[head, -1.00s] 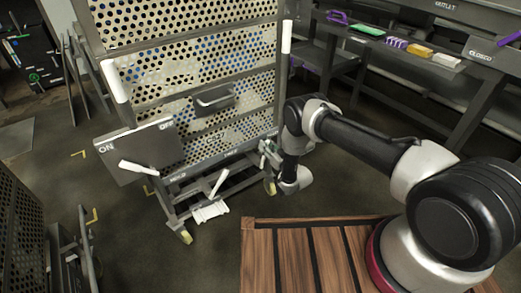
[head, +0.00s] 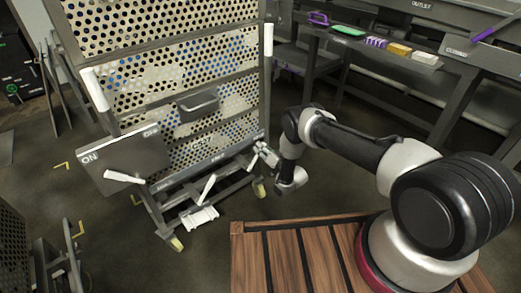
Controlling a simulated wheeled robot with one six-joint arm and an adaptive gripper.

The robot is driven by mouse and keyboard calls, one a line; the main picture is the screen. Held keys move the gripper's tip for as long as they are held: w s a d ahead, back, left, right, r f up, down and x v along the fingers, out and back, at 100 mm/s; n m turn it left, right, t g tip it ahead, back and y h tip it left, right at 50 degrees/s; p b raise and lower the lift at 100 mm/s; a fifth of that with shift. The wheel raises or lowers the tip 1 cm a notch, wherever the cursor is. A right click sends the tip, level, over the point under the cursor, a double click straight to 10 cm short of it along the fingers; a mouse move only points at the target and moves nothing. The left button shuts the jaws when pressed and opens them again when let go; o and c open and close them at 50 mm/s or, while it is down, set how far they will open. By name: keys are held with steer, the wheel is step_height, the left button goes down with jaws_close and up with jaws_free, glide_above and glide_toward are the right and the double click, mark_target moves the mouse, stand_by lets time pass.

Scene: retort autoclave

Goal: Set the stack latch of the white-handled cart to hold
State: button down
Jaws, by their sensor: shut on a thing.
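The white-handled cart (head: 190,58) stands left of my arm, with perforated panels, white upright grips (head: 94,90) and a dark drawer-like handle (head: 198,104). A lower rail (head: 190,174) runs along its bottom front and carries small labels, too small to read surely. My gripper (head: 264,154) is at the right end of this rail, shut on a small light part there, which I take to be the stack latch handle. My fingers mostly hide that part. A separate white lever (head: 207,187) tilts up below the middle of the rail.
An ON/OFF plate (head: 122,160) with a white lever (head: 125,176) sticks out at the cart's left. A white pedal (head: 200,217) and casters (head: 176,243) are near the floor. A slatted wooden deck (head: 290,262) lies in front. A bench (head: 375,48) with small coloured items stands behind right.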

steer(key=shift+f, duration=0.1)
steer(key=c, duration=1.3)
jaws_free()
steer(key=shift+d, duration=0.1)
steer(key=v, duration=1.2)
